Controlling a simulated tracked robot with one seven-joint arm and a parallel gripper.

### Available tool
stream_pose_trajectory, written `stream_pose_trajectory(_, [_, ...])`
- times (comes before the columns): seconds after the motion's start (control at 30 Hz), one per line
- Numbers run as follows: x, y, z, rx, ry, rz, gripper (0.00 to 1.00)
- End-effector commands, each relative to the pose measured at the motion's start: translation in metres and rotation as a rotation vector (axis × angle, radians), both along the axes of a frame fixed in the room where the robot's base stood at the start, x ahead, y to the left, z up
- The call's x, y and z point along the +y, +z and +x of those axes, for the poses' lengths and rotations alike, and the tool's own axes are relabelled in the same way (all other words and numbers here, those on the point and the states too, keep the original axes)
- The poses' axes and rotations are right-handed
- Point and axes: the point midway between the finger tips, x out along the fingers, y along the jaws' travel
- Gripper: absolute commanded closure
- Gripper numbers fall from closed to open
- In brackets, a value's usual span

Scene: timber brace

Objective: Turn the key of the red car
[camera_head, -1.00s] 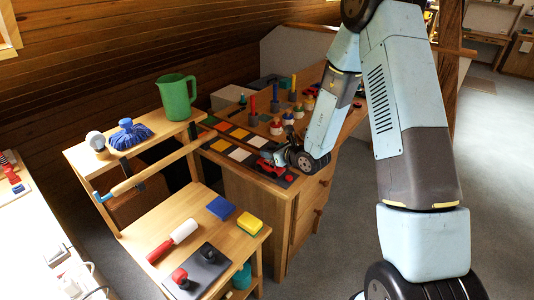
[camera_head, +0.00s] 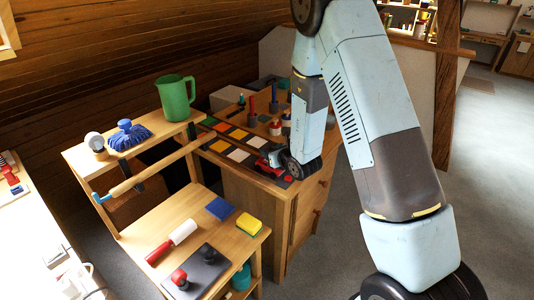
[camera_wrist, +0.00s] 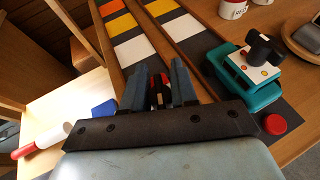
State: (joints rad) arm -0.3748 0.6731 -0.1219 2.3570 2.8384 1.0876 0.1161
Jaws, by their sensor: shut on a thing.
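The red car (camera_head: 266,166) is a small red shape at the near edge of the wooden cabinet top in the head view. My gripper (camera_wrist: 160,92) is down at it, with its two dark blue-grey fingers close together. Between them, in the wrist view, shows a narrow red and dark piece (camera_wrist: 160,88), which looks like part of the car. I cannot make out the key's shape or how far it is turned. The fingers and palm hide most of the car in the wrist view.
Coloured tiles (camera_head: 239,134) lie behind. A green jug (camera_head: 175,98) and a blue brush (camera_head: 128,135) stand on the shelf at left.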

Motion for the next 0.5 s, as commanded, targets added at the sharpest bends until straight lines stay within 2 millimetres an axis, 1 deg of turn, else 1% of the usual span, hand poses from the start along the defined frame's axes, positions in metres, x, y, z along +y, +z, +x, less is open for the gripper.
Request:
stream_pose_trajectory(0.03, [-0.0045,0.0026,0.0043,-0.008,-0.012,0.0,1.0])
stream_pose_trajectory(0.37, [-0.0049,0.0027,0.0046,-0.009,-0.013,0.0,1.0])
stream_pose_trajectory(0.4, [-0.005,0.0027,0.0047,-0.009,-0.013,0.0,0.71])
stream_pose_trajectory(0.5, [-0.0044,0.0024,0.0041,-0.007,-0.011,0.0,0.62])
